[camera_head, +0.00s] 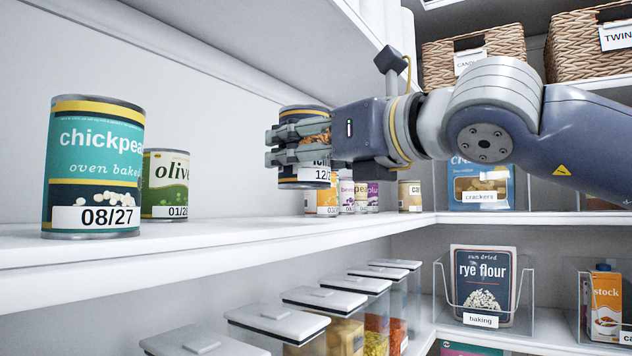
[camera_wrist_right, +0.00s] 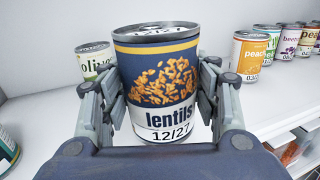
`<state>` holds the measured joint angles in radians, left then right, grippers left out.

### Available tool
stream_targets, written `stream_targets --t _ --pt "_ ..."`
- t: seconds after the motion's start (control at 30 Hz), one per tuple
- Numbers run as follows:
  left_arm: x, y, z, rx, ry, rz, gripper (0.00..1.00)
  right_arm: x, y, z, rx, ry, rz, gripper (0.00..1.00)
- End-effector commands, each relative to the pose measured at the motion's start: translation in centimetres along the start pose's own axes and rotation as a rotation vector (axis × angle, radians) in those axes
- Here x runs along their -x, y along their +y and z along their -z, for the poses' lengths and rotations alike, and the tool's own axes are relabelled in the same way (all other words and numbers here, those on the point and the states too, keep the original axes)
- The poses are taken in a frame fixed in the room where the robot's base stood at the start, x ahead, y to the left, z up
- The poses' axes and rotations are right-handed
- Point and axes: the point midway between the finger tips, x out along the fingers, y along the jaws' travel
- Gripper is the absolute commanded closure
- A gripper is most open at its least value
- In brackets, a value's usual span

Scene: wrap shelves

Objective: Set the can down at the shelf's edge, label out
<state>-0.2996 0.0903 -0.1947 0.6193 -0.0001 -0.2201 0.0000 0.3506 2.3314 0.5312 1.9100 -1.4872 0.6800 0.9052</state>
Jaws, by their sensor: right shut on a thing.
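My right gripper (camera_head: 290,146) is shut on the lentils can (camera_head: 300,182), a dark blue can with a picture of lentils and a 12/27 date. In the right wrist view the lentils can (camera_wrist_right: 160,88) stands between the fingers of the right gripper (camera_wrist_right: 160,100), its label facing the wrist camera, slightly tilted in the picture. In the head view the fingers hide much of it. It is over the white shelf (camera_head: 230,243); I cannot tell whether its base touches. My left gripper is not in view.
A chickpeas can (camera_head: 93,170) stands at the shelf's left, an olive can (camera_head: 166,185) behind it. Several cans, including a peach can (camera_wrist_right: 250,55), stand farther along. Lidded containers (camera_head: 325,300) fill the shelf below. The shelf between the olive can and the lentils can is clear.

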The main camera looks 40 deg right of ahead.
Motion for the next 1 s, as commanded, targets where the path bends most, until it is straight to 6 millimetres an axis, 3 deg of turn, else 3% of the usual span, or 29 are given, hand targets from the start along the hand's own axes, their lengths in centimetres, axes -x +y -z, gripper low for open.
stream_targets --t 0.03,0.2,0.4,0.8,1.0 --pt "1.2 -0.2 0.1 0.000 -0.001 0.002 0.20 -1.0 -1.1 -0.4 -0.004 0.002 0.000 0.78" --pt "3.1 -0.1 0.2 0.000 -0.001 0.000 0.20 -4.0 -4.1 -0.1 -0.003 0.000 -0.001 0.78" --pt "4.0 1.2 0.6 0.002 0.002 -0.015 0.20 -5.9 -6.0 0.4 -0.001 -0.002 0.000 0.78" --pt "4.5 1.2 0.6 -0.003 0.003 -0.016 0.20 -6.0 -6.2 3.8 -0.001 -0.002 -0.002 0.78" --pt "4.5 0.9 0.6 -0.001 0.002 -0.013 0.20 -6.0 -6.3 4.2 -0.001 -0.003 0.000 0.78"
